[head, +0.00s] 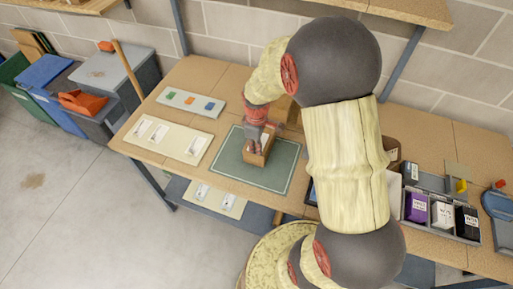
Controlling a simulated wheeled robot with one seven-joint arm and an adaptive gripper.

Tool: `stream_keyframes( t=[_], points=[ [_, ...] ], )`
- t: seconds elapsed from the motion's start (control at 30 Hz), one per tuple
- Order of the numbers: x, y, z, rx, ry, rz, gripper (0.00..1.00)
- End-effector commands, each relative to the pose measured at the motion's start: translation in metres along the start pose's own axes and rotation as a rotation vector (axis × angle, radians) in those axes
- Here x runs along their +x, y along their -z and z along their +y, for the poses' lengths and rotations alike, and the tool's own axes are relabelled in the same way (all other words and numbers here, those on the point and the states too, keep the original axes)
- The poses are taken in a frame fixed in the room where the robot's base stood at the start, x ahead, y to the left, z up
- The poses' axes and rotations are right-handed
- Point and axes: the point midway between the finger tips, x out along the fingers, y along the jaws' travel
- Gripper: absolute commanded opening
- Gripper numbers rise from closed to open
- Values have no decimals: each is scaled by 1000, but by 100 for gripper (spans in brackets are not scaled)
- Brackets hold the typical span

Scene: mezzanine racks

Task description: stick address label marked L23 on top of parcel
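A small brown cardboard parcel (257,159) sits on the dark green mat (277,176) in the middle of the bench. My gripper (264,140) points down right over the parcel, at or just above its top. A small whitish patch shows by the fingertips; I cannot tell whether it is a label. The fingers are too small and partly hidden to show whether they are open or shut. A cream board (187,148) with several white labels lies on the bench left of the mat. The print is too small to read, so I cannot pick out L23.
Another label board (214,202) lies on the lower shelf. A grey tray (466,239) with purple, white and black packs stands at right. Bins (45,72) stand at left.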

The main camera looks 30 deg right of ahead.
Motion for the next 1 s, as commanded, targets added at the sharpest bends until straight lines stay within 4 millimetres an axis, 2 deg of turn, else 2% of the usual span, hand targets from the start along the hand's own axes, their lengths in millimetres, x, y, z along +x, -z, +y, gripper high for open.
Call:
stream_keyframes(
  t=[0.07, 0.5, 0.73, 1.0],
  points=[
    [2, -1, -1, 0, 3, -2, 0],
    [1, 0, -1, 0, 2, -1, 26],
    [1, 0, 0, 0, 1, -1, 26],
    [1, 0, 0, 0, 1, -1, 39]
  ],
)
